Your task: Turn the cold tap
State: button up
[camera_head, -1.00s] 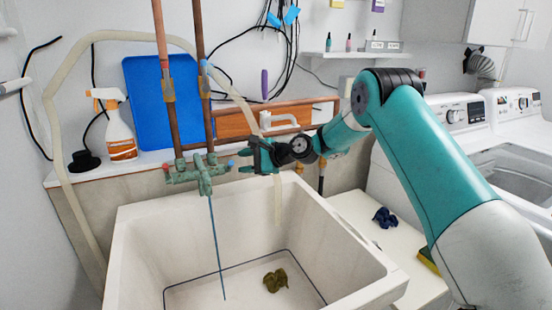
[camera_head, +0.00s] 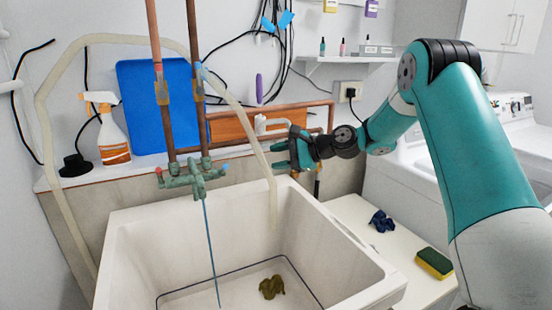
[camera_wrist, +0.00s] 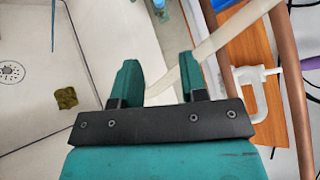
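The green, weathered tap fitting (camera_head: 192,178) is at the back of the white sink, below two copper pipes. Its cold tap, with a small blue end (camera_head: 225,168), is on the right; a red-ended tap (camera_head: 159,171) is on the left. A thin blue stream or line (camera_head: 211,250) runs down from the spout into the sink. My gripper (camera_head: 277,153) is to the right of the cold tap, apart from it. In the wrist view my gripper (camera_wrist: 163,82) is open and empty; a blue bit at the top edge may be the cold tap.
A pale hose (camera_head: 262,150) hangs into the sink (camera_head: 130,262) between the tap and my gripper. A white clamp (camera_head: 268,124) is on the wooden board behind. A spray bottle (camera_head: 112,135) and blue board (camera_head: 150,100) stand at left. An olive cloth (camera_head: 271,287) lies in the sink.

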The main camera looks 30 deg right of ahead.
aim_at(225, 168)
notch_tip(225, 168, down, 6)
jog(key=s+r+m+t+y+b, duration=0.15)
jog(key=m+t+b, duration=0.25)
jog(key=b, duration=0.6)
jog(key=x, duration=0.5)
jog(key=p+x, duration=0.1)
jog(key=x, duration=0.5)
jog(key=f+p+x, duration=0.1)
jog(key=x, duration=0.5)
jog(key=shift+s+a, duration=0.25)
jog(key=shift+a, duration=0.2)
grip_shut()
